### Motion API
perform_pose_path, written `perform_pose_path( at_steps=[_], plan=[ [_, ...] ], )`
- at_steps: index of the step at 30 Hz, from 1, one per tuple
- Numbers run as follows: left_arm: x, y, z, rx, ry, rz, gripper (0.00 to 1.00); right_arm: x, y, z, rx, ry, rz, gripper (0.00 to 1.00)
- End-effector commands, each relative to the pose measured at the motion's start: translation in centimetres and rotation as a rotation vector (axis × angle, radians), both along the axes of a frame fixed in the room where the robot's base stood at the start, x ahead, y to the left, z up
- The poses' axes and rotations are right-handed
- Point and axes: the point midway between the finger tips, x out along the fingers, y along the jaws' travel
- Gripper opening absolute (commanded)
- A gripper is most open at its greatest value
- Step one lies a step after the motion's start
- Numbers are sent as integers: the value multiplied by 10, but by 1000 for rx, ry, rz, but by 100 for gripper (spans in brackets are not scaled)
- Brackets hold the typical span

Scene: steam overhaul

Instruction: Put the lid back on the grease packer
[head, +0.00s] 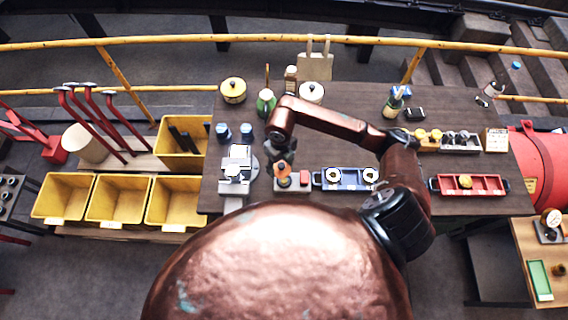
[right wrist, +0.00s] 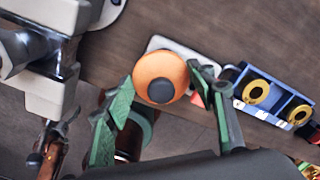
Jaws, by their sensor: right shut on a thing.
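An orange round lid with a dark centre knob (right wrist: 160,77) is between the green fingers of my right gripper (right wrist: 161,78). In the head view my right gripper (head: 282,164) comes down from above with orange just under it. A pale grey base plate (right wrist: 160,43), with a red block (head: 304,178) on its right side, lies beneath the lid on the table. I take this to be the grease packer's place; its body is mostly hidden by the lid and gripper. I cannot tell whether the lid touches it.
A grey and white bench device (head: 237,172) stands close on the left. A blue tray with yellow rings (head: 347,179) is close on the right. A red tray (head: 468,185) lies farther right. Bottles and pots stand behind. The table's middle, beneath my arm, is mostly clear.

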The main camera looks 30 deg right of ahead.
Motion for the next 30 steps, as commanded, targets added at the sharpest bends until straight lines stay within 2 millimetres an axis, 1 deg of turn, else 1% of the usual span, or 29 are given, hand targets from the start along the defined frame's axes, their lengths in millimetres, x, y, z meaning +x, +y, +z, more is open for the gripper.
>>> perform_pose_path(
  at_steps=[1, 3, 6, 9, 17, 21, 30],
  plan=[
    [-5, -1, 8, 0, 6, 1, 68, -5, -1, 2, 2, 4, -86, 27],
    [-10, 0, 12, -1, 12, 2, 68, -8, -2, 0, 0, 5, -197, 27],
    [-15, 0, 15, 0, 19, 2, 68, -12, -4, -2, -2, 5, -307, 27],
    [-15, 0, 16, 0, 19, 2, 68, -13, -5, -4, -3, 4, -363, 27],
    [-5, -1, 10, 0, 7, 0, 68, -14, -5, -14, -4, 5, -380, 27],
    [-2, -1, 4, 0, 3, -1, 68, -14, -5, -25, -4, 5, -379, 27],
    [-3, 0, -16, 0, 4, -1, 68, -14, -6, -53, -4, 4, -378, 27]
  ],
)
